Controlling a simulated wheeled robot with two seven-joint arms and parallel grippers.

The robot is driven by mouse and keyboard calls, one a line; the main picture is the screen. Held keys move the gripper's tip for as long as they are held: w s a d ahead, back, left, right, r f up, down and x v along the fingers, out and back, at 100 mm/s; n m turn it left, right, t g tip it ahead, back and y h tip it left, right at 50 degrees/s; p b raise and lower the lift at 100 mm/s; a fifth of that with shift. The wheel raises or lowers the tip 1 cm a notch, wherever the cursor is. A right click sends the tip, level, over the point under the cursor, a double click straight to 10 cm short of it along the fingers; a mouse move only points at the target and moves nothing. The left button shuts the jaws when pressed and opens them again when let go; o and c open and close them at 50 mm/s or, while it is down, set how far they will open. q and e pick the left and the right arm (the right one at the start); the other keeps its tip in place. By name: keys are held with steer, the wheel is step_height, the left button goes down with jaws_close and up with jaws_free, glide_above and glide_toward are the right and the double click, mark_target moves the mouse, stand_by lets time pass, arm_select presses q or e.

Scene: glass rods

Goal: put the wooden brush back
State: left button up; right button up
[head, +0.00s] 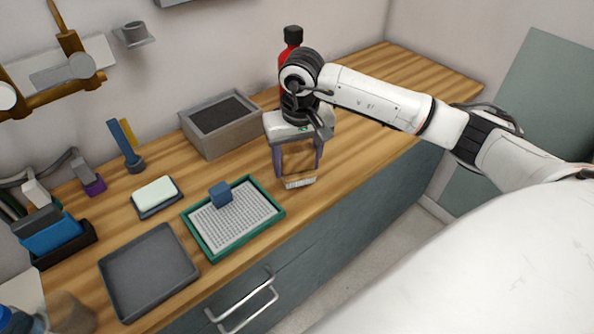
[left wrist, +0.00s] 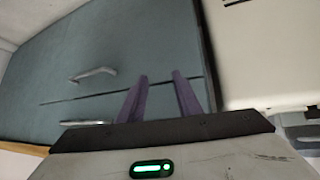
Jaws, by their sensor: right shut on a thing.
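The wooden brush (head: 298,162) has a brown wooden body and pale bristles pointing down. It is between the purple fingers of my right gripper (head: 298,168), which is shut on it. The gripper points down near the front edge of the counter, right of the green-rimmed tray. I cannot tell whether the bristles touch the counter. My left gripper (left wrist: 160,88) shows only in the left wrist view. Its two purple fingers are apart with nothing between them, in front of the grey cabinet front.
The wooden counter (head: 372,85) holds a green-rimmed tray (head: 238,246) with a blue block (head: 220,194), a grey tray (head: 148,270), a soap dish (head: 156,195), a grey bin (head: 222,130) and a red bottle (head: 285,68) behind my right gripper. The counter's right end is clear.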

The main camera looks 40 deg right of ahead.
mark_target(297, 174)
steer(key=shift+f, duration=1.7)
steer(key=shift+f, duration=0.2)
steer(key=o, duration=1.2)
steer(key=shift+r, duration=0.1)
steer(key=r, duration=0.4)
steer(key=s+r, duration=0.1)
steer(key=r, duration=0.7)
steer(key=shift+s+a+r+b, duration=0.1)
steer(key=shift+s+a+b, duration=0.15)
steer(key=shift+b, duration=0.15)
